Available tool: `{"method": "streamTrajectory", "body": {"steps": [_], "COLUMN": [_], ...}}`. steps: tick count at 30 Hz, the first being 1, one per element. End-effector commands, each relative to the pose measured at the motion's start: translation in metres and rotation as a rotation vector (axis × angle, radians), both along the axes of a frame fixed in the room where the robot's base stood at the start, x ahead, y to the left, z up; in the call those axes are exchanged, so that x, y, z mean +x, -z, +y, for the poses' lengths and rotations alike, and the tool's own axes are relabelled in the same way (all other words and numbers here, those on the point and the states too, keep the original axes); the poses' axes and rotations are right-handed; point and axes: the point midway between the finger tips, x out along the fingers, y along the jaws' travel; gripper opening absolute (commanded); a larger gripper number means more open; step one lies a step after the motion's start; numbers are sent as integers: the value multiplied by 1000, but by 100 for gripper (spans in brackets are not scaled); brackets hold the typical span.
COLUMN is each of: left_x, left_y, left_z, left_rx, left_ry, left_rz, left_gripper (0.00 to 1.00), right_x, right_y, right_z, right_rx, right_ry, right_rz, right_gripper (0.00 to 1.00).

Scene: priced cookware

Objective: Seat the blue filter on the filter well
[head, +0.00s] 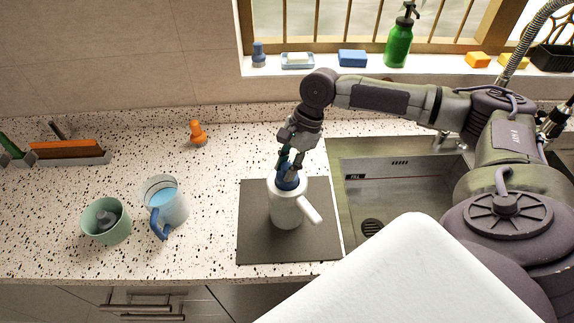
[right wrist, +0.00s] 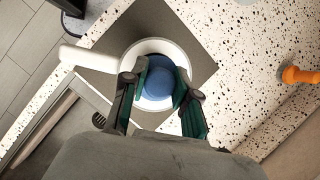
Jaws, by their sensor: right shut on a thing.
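The blue filter (head: 291,182) is at the open top of a white handled jug (head: 285,212), which stands upright on a dark mat. In the right wrist view the filter (right wrist: 158,88) shows as a rounded blue top inside the jug's white rim (right wrist: 150,44). My right gripper (head: 290,163) comes down from above with its fingers on both sides of the filter, shut on it; its fingers (right wrist: 160,86) reach inside the rim. The filter's lower part is hidden in the jug, so I cannot tell how it rests on the filter well. My left gripper is not in view.
The dark mat (head: 257,235) lies beside the metal sink (head: 385,185). To the left are a clear jug of blue liquid (head: 170,207), a green cup (head: 107,232) and an orange stopper (head: 197,133). A green bottle (head: 399,42) stands on the windowsill.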

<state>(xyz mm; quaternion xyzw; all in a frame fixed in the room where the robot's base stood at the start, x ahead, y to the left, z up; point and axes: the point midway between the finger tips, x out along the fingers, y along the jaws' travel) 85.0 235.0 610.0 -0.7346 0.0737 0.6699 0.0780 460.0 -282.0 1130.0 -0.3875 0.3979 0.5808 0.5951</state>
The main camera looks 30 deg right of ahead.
Motion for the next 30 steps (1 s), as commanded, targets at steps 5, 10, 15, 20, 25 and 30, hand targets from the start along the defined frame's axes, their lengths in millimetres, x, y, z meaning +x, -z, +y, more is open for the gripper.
{"method": "streamTrajectory", "body": {"steps": [5, 10, 15, 20, 25, 30], "left_x": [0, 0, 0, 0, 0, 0], "left_y": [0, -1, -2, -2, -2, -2], "left_z": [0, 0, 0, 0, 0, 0], "left_rx": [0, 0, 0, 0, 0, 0], "left_ry": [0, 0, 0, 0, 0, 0], "left_rz": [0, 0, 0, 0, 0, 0], "left_gripper": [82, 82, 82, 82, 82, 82], "right_x": [0, 0, 0, 0, 0, 0], "right_y": [2, 7, 12, 17, 18, 17], "right_z": [0, 0, 0, 0, 0, 0], "right_rx": [0, 1, 1, 0, 0, 0], "right_ry": [0, 0, 0, 1, 0, 0], "right_rz": [0, 0, -1, 1, 0, 0], "right_gripper": [0, 0, 0, 0, 0, 44]}}
